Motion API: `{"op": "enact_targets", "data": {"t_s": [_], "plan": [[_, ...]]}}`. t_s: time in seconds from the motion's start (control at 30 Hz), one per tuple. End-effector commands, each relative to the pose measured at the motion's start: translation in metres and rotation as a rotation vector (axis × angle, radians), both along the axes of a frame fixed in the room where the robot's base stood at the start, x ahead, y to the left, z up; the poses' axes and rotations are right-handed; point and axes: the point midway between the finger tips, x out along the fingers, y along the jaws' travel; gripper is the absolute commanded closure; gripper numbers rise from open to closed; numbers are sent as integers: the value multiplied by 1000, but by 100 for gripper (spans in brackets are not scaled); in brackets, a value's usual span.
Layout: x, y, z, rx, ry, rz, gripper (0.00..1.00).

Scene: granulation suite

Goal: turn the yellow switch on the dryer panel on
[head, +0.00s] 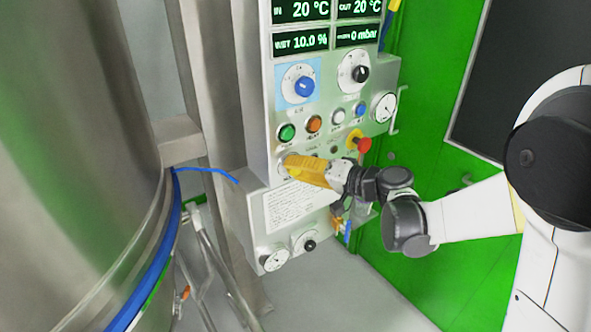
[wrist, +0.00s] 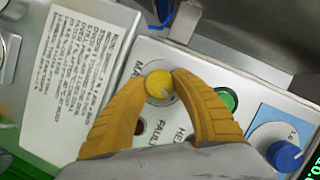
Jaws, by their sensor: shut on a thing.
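The dryer panel (head: 325,100) is a grey metal box with displays, dials and buttons. The yellow switch (wrist: 159,84) is a small round knob on a white plate, with a pale pointer mark on its face. In the wrist view my gripper (wrist: 162,81) has its two yellow fingers closed around the knob, one on each side. In the head view my gripper (head: 286,166) reaches in from the right to the panel's left part and mostly hides the switch. The lettering beside the knob is partly covered by the fingers.
A green button (head: 287,132) and an orange one (head: 314,124) sit just above my gripper. A red emergency knob (head: 364,145) is to its right, a blue dial (head: 304,87) higher up. A printed label (head: 290,205) is below. A large steel vessel (head: 75,150) fills the left.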

Motion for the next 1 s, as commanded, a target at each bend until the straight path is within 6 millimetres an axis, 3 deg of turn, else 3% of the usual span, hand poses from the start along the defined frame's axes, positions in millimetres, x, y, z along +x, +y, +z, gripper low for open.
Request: {"op": "enact_targets", "data": {"t_s": [0.33,0.37,0.4,0.43,0.77,1.0], "plan": [[0,0,0,1,2,0,100],[0,0,0,1,2,0,60],[0,0,0,1,2,0,48],[0,0,0,1,2,0,44],[-2,-2,0,1,2,0,44],[-24,-34,9,3,2,-5,44]]}}
